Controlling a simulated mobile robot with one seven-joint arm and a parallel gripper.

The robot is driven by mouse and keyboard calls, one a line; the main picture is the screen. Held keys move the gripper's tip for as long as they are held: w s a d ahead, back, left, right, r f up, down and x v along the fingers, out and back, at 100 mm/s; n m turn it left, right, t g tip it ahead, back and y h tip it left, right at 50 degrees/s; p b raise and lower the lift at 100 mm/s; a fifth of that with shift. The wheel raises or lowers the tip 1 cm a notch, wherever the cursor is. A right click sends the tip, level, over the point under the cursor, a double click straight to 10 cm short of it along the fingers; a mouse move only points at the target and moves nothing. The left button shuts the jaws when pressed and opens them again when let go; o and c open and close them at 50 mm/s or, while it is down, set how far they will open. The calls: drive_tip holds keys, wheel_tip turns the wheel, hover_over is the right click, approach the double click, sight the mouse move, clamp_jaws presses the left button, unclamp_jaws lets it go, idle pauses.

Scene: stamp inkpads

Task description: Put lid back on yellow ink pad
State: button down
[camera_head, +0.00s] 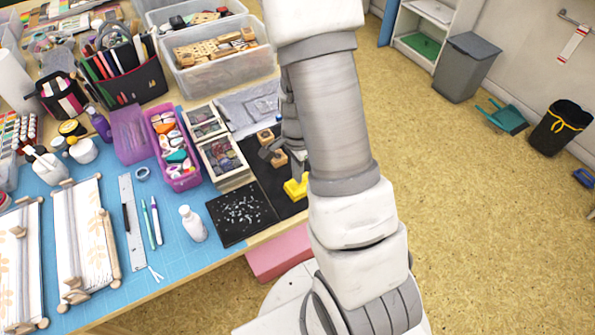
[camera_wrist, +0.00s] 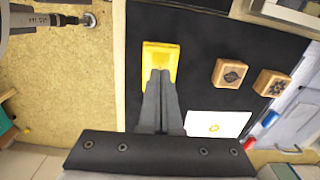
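A yellow ink pad piece (camera_wrist: 160,50) shows over the black mat in the wrist view, straight ahead of my fingers. It also shows in the head view (camera_head: 296,188), beside my arm at the mat's right edge. I cannot tell lid from base in it. My gripper (camera_wrist: 160,73) has its two dark fingers close together, with the tips over the near part of the yellow piece, and looks shut on it. The contact itself is hidden. In the head view my arm covers most of the gripper.
Two wooden stamps (camera_wrist: 230,73) (camera_wrist: 271,83) stand on the black mat (camera_wrist: 205,30) to the right. A white card (camera_wrist: 216,124) with a yellow mark lies near the fingers. A dark speckled square (camera_head: 241,213), a white bottle (camera_head: 193,224) and stamp boxes (camera_head: 224,158) stand left of the mat.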

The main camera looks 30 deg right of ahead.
drive_tip(key=shift+f+b, duration=1)
drive_tip(key=shift+f, duration=0.3)
drive_tip(key=shift+r, duration=0.15)
wheel_tip(320, 180, up, 7)
drive_tip(key=p, duration=0.6)
idle(0.6)
